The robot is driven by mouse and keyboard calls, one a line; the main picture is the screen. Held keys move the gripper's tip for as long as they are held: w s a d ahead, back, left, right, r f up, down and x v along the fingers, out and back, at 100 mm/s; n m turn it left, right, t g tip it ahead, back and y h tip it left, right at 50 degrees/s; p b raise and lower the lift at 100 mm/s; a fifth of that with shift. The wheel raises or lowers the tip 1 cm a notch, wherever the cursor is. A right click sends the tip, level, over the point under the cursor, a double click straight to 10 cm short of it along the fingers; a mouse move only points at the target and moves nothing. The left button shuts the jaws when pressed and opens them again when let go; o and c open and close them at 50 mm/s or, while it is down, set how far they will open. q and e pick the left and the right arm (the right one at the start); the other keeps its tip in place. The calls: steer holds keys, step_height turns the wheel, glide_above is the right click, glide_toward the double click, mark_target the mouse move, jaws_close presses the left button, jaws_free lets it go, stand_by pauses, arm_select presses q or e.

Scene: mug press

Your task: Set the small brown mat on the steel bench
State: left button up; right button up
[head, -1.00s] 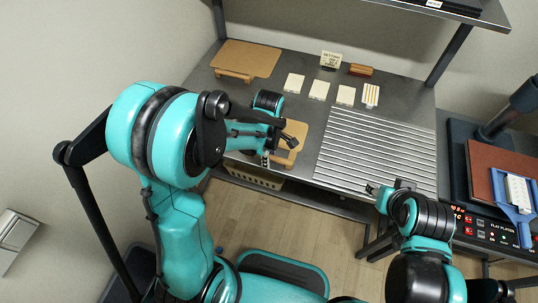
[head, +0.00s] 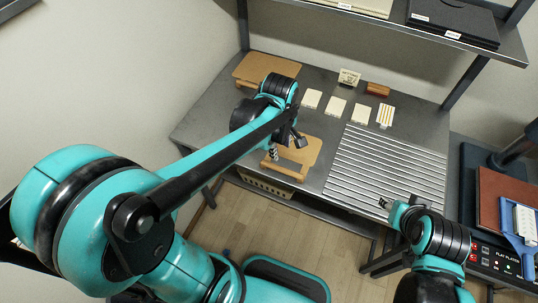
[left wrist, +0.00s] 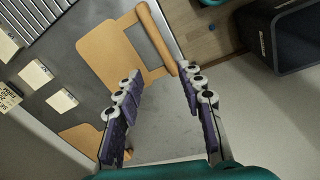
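Two tan-brown boards or mats, each with a thick bar along an edge, lie on the steel bench (head: 225,112). The smaller one (head: 308,150) is near the front edge, left of the slatted panel; the larger one (head: 258,66) is at the back left. Both show in the left wrist view, the smaller at the top (left wrist: 105,48) and the larger, partly cut off, at lower left (left wrist: 82,143). My left gripper (head: 285,148) is above the bench by the smaller one. Its fingers (left wrist: 158,100) are apart and empty. My right gripper (head: 385,204) is by the slatted panel's front; its opening is unclear.
White cards (head: 336,107), a small sign (head: 349,77) and a brown block (head: 377,89) stand along the back. The slatted panel (head: 388,165) fills the right. A shelf (head: 440,40) overhangs the back. A basket (head: 265,187) sits below the front edge.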

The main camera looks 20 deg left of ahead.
arm_select(q)
steer(key=s+a+r+m+t, duration=0.2)
steer(key=s+r+m+t, duration=0.3)
steer(key=s+m, duration=0.4)
steer(key=m+t, duration=0.1)
steer(key=m, duration=0.4)
steer(key=shift+a, duration=0.2)
